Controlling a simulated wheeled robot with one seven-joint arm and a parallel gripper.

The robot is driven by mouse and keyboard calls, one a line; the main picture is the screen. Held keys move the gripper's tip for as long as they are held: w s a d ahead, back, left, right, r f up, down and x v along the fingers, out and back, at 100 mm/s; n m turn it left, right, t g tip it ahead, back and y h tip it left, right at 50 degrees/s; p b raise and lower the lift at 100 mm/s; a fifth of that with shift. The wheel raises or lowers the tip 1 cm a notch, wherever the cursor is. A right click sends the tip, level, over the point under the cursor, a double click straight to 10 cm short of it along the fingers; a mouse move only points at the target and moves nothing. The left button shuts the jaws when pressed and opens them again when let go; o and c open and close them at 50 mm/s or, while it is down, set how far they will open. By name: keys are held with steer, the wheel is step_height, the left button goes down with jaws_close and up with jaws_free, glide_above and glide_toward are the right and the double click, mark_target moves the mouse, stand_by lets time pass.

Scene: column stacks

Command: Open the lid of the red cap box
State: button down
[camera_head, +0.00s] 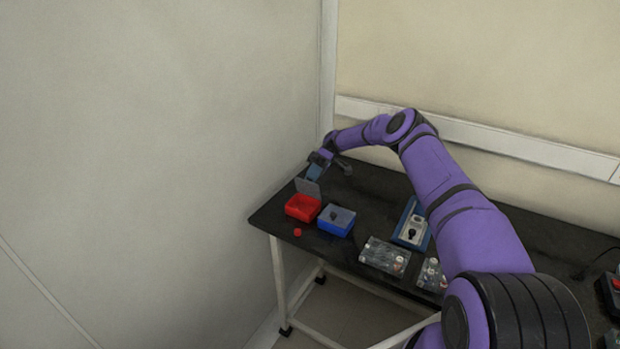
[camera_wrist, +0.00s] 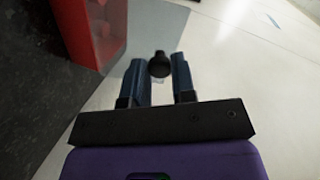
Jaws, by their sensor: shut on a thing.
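The red cap box (camera_head: 302,209) stands at the left end of the black table, and its red side shows at the upper left of the wrist view (camera_wrist: 92,32). Its see-through grey lid (camera_head: 307,187) is tilted up at the box's back edge, so the box top is uncovered. My gripper (camera_head: 316,169) is behind and above the box at the raised lid. In the wrist view my gripper's two blue fingers (camera_wrist: 159,72) are on either side of the lid's black knob (camera_wrist: 159,63), shut on it.
A blue box (camera_head: 337,222) with a closed grey lid and dark knob stands just right of the red box. A small red cap (camera_head: 297,232) lies in front. Clear cases (camera_head: 384,257) and a blue tray (camera_head: 412,224) are farther right. A wall is close on the left.

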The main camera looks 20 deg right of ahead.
steer(key=shift+w+d+f+g+y, duration=0.1)
steer(key=shift+w+d+g+y, duration=0.05)
steer(key=shift+d+g+y, duration=0.15)
stand_by(0.4)
steer(key=c, duration=0.9)
jaws_free()
steer(key=shift+c, duration=0.2)
steer(key=s+a+r, duration=0.1)
steer(key=s+r, duration=0.1)
steer(key=s, duration=0.6)
steer(key=s+a+r, duration=0.1)
steer(key=s+r, duration=0.2)
steer(key=s, duration=0.4)
steer(key=shift+s+a, duration=0.15)
steer(key=shift+s, duration=0.25)
